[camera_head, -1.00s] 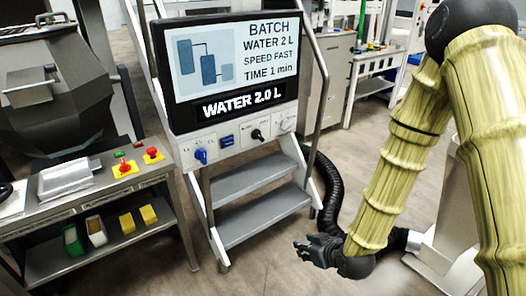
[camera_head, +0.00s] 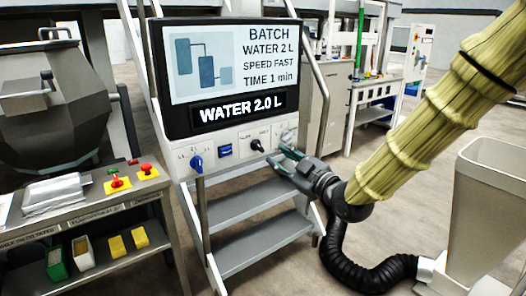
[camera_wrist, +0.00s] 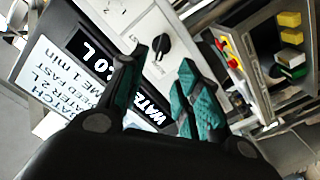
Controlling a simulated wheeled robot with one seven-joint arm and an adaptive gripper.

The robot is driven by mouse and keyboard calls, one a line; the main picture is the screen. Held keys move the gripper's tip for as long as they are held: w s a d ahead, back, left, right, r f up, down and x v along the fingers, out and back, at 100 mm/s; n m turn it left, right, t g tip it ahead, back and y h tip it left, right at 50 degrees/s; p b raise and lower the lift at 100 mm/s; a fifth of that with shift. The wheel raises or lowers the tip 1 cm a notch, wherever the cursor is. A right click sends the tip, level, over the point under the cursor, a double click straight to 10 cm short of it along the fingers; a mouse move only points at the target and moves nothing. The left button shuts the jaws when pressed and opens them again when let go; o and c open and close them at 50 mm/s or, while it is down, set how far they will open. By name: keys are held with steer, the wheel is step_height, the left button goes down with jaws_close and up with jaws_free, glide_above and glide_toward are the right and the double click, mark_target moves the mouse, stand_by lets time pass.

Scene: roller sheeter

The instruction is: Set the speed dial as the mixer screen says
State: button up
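The mixer screen (camera_head: 236,65) reads "BATCH, WATER 2 L, SPEED FAST, TIME 1 min", with "WATER 2.0 L" on a strip below. On the panel under it, a black dial (camera_head: 257,146) sits between a blue dial (camera_head: 196,163) at left and a pale round dial (camera_head: 288,136) at right. The dial labels are too small to read surely. My gripper (camera_head: 279,158) is open and empty, just right of and below the black dial. In the wrist view, the black dial (camera_wrist: 161,46) shows ahead, beyond the gap between the spread fingers (camera_wrist: 157,76); I see no contact.
Steps (camera_head: 255,208) with side rails stand below the panel. A side table (camera_head: 80,205) with red knobs is at left. A black hose (camera_head: 350,270) and a grey hopper (camera_head: 485,200) are at right.

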mark_target(260, 147)
steer(key=x, duration=0.9)
steer(key=shift+w+a+f, duration=0.1)
steer(key=shift+w+a, duration=0.05)
jaws_close()
